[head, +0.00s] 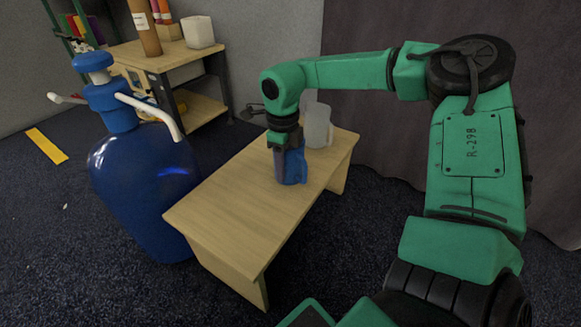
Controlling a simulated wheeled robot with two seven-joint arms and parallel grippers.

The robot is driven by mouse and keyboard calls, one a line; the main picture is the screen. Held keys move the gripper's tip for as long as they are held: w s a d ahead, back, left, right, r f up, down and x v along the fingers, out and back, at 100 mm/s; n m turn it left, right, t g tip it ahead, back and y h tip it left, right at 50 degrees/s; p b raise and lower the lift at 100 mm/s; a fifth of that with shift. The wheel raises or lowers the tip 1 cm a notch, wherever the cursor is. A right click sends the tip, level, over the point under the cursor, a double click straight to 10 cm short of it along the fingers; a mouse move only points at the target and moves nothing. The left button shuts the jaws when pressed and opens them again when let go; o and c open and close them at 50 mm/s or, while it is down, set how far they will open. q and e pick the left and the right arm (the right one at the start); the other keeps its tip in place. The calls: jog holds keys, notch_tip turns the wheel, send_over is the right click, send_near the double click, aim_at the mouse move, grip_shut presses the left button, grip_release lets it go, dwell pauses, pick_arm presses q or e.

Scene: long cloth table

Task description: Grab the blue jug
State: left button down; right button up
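A small blue jug (294,168) stands on the wooden table (225,212), near its middle. My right gripper (281,168) points down at the jug from above, and its dark fingers overlap the jug's left side and top in the head view. The upper part of the jug is hidden by the gripper. I cannot tell whether the fingers are closed on it or only around or beside it. My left gripper is not in view.
A grey-white container (317,125) stands behind the jug on the table. A large blue pump vessel (140,175) with white arms stands left of the table. A wooden shelf unit (170,52) is at the back left. The table's near end is clear.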

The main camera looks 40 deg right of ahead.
jog(key=shift+r, duration=0.1)
grip_shut()
dwell(1.2)
